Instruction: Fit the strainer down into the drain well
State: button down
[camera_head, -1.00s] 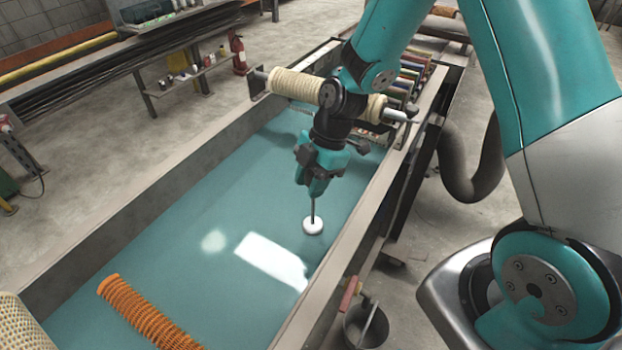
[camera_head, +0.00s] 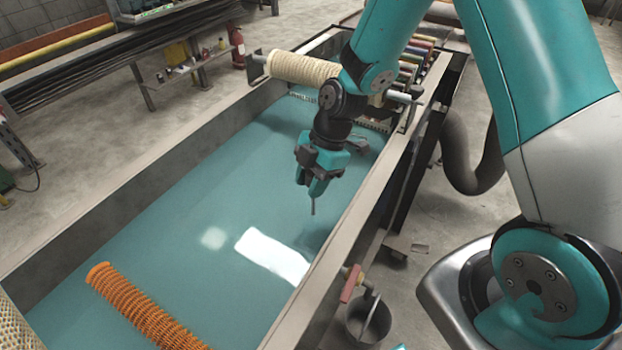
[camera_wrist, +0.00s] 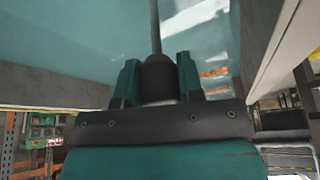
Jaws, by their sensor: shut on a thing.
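My gripper (camera_head: 314,188) points down over the tank's teal liquid and is shut on the strainer's thin rod (camera_head: 313,208). In the wrist view the fingers close on a dark grip (camera_wrist: 158,78), and the strainer's rod (camera_wrist: 155,28) runs on from it toward the liquid. The strainer's white disc is out of sight in both current views, apparently below the liquid surface. The drain well is not visible; I cannot tell where the disc stands relative to it.
The tank's right wall rim (camera_head: 345,243) runs close beside my gripper. An orange mesh tube (camera_head: 145,308) lies at the lower left. A rope-wound roller (camera_head: 303,68) spans the far end. A bucket (camera_head: 368,322) sits outside the right wall. Open liquid lies to the left.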

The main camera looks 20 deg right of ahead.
jog(key=shift+f+b, duration=1.1)
jog(key=shift+f, duration=0.35)
jog(key=c, duration=0.7)
grip_release()
jog(key=shift+o, duration=0.2)
jog(key=v, duration=1.7)
jog(key=s+a+r+m, duration=0.2)
jog(key=s+a+m, duration=0.1)
jog(key=s, duration=0.3)
jog(key=s+a+r+m, duration=0.1)
jog(key=s+a+m, duration=0.2)
jog(key=s+m, duration=0.3)
jog(key=s+a+r+m+t, duration=0.1)
jog(key=s+a+m, duration=0.3)
jog(key=s, duration=0.4)
jog(key=shift+r+m+b, duration=0.4)
jog(key=shift+r, duration=0.4)
